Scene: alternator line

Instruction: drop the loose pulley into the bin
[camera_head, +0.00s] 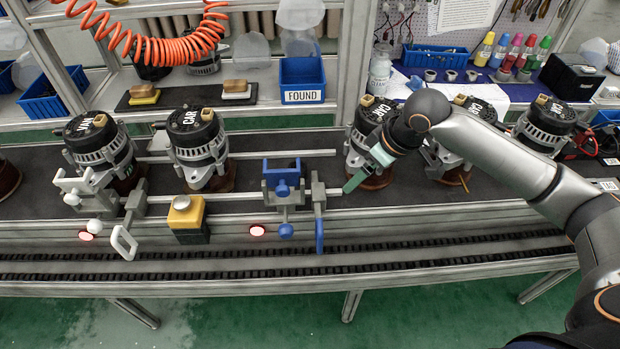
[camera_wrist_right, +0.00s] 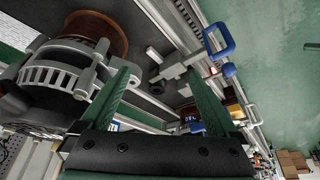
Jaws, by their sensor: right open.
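A blue bin (camera_head: 302,93) with the label FOUND stands on the back shelf, left of the middle. My right gripper (camera_head: 367,168) is open beside the alternator (camera_head: 360,150) right of the middle, at its lower front side. One green finger points down-left toward the clamp lever. In the right wrist view, my right gripper (camera_wrist_right: 160,75) has its two green fingers spread, with nothing held between them. The alternator (camera_wrist_right: 55,75) lies just left of the fingers. My left gripper is not in view.
A blue toggle clamp (camera_head: 283,185), a grey clamp with a blue handle (camera_head: 319,200) and a yellow button box (camera_head: 186,212) line the belt's front. Two alternators (camera_head: 197,140) (camera_head: 100,145) stand left. An orange coiled hose (camera_head: 160,48) hangs above. Small grey round parts (camera_head: 450,76) lie behind.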

